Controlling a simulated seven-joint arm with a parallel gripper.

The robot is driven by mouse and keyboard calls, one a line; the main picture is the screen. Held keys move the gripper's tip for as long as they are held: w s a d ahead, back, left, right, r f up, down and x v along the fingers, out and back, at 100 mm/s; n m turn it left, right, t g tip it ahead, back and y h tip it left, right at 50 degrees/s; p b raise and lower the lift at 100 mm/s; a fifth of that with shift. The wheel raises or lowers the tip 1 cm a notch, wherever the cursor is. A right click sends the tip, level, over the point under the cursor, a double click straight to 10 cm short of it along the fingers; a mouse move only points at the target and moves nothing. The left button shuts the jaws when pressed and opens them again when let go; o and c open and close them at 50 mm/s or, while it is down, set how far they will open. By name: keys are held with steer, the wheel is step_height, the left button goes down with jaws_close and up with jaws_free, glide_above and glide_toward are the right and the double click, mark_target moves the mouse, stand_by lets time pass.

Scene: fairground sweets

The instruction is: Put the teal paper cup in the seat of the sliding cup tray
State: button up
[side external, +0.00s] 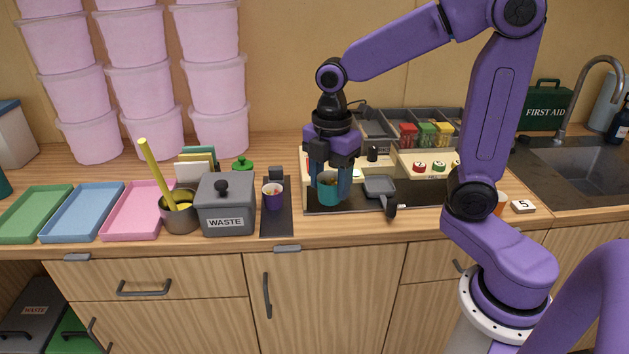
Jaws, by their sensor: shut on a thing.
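My gripper (329,184) points down, its fingers on either side of the teal paper cup (328,194) and shut on it. The cup is upright, at the left part of the dark base of the dispenser stand; whether its bottom touches the base I cannot tell. A dark grey square piece with a handle towards the front (380,187), which looks like the sliding cup tray, is just right of the cup. The cup is beside it, not in it. The fingers partly hide the cup's sides.
A purple cup (272,196) stands on a dark mat left of my gripper. Left of it are a grey WASTE bin (225,205) and a metal pot (180,216). The counter's front strip is mostly clear.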

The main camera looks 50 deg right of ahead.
steer(key=shift+s+d+r, duration=0.1)
steer(key=shift+s, duration=0.15)
steer(key=s+d+r+m, duration=0.1)
steer(key=s+d+m, duration=0.4)
steer(key=d, duration=0.4)
steer(key=s+d+r+m, duration=0.1)
steer(key=s+d+m, duration=0.3)
steer(key=d, duration=0.5)
glide_above(378, 187)
steer(key=f, duration=0.9)
steer(key=shift+s+f, duration=0.2)
steer(key=shift+f, duration=0.1)
steer(key=shift+w+f, duration=0.2)
steer(key=shift+f, duration=1.6)
steer(key=shift+f, duration=0.15)
